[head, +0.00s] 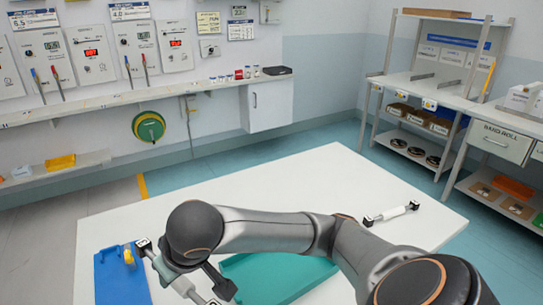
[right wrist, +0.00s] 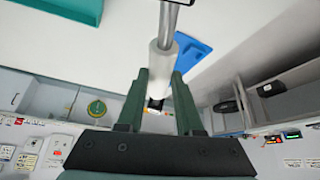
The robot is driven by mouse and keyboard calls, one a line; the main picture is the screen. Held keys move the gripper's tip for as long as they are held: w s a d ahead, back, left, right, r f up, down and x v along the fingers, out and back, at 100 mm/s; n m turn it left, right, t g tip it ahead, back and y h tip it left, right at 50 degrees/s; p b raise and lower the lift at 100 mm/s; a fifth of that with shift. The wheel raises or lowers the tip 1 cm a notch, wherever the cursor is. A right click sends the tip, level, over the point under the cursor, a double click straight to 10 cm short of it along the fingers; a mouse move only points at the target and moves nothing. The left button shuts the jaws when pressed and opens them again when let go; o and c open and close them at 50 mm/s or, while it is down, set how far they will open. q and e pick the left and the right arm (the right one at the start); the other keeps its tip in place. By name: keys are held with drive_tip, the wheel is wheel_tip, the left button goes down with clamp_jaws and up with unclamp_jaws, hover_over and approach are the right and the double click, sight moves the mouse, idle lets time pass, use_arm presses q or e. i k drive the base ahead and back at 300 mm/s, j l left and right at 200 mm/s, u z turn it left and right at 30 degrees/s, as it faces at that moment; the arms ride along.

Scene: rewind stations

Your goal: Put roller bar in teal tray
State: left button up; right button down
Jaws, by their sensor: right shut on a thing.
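My right arm reaches across the white table, and its gripper (right wrist: 160,82) is shut on a roller bar (right wrist: 162,62) with a white sleeve and a metal shaft. In the head view the held roller bar (head: 165,270) shows a black end beside the blue tray; the arm partly hides it. The teal tray (head: 262,277) lies right of the held bar, partly covered by my arm; its visible floor looks empty. Another roller bar (head: 391,213), white with black ends, lies on the right part of the table. My left gripper is not in view.
A blue tray (head: 108,283) with a yellow piece (head: 128,257) lies at the table's left front. The white table (head: 270,176) is clear towards the back. Shelving (head: 455,120) stands at the right and a wall ledge (head: 110,100) runs along the back.

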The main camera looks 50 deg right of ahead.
sight(279, 270)
drive_tip(key=l+u, duration=0.15)
drive_tip(key=l, duration=0.25)
drive_tip(key=k+l+u, duration=0.15)
drive_tip(key=l, duration=0.2)
drive_tip(key=k+l, duration=0.1)
drive_tip(key=l, duration=0.25)
drive_tip(key=k+l, duration=0.1)
drive_tip(key=l, duration=0.25)
drive_tip(key=k+l+u, duration=0.1)
drive_tip(key=l, duration=0.25)
drive_tip(key=k+l, duration=0.1)
drive_tip(key=l, duration=0.25)
